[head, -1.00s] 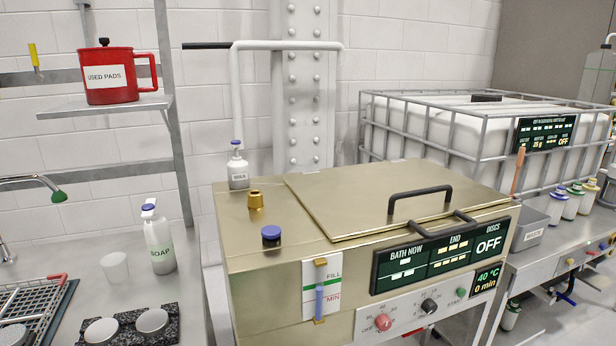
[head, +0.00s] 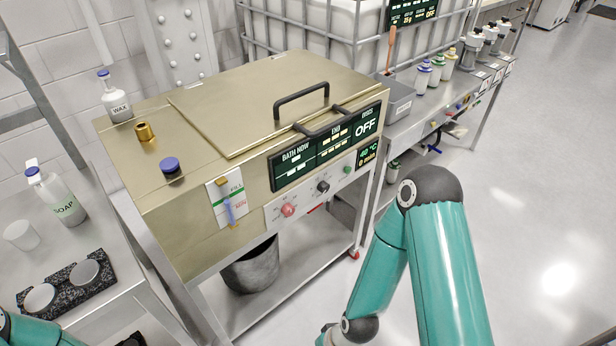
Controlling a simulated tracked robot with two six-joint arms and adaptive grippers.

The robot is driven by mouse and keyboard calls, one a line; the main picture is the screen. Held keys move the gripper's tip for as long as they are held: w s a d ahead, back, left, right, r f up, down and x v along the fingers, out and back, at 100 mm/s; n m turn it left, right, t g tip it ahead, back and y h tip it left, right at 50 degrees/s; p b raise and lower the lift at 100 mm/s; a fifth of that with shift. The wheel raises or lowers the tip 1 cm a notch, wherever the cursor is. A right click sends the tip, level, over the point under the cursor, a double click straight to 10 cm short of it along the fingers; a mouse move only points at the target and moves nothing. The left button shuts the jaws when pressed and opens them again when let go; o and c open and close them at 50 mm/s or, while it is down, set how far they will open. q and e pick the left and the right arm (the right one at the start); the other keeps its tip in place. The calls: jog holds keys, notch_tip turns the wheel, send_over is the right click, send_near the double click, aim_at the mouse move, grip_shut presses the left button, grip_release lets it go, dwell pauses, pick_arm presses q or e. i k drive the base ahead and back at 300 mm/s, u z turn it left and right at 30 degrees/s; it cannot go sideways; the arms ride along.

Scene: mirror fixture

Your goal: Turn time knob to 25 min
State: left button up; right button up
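The gold-coloured bath machine (head: 170,230) stands at the centre left of the head view with its lid closed. Its front panel has a red knob (head: 288,210), a black knob (head: 323,187) to the right of it, and a green button (head: 347,169). The dial marks are too small to read, so I cannot tell which knob is for time. The small display (head: 367,152) reads 40 °C and 0 min. My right arm shows at the lower right, apart from the panel, and a bit of my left arm shows at the lower left corner. Neither gripper is visible.
A dark bucket (head: 250,268) sits on the shelf under the machine. A wax bottle (head: 115,98) stands on its top. A side bench (head: 420,122) with several bottles is at the right. Clear floor (head: 540,220) lies to the right.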

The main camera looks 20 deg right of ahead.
aim_at(322, 187)
jog(key=k, duration=1.3)
jog(key=z, duration=0.3)
jog(key=i, duration=0.7)
jog(key=z, duration=0.5)
jog(key=i, duration=0.8)
jog(key=u, duration=0.25)
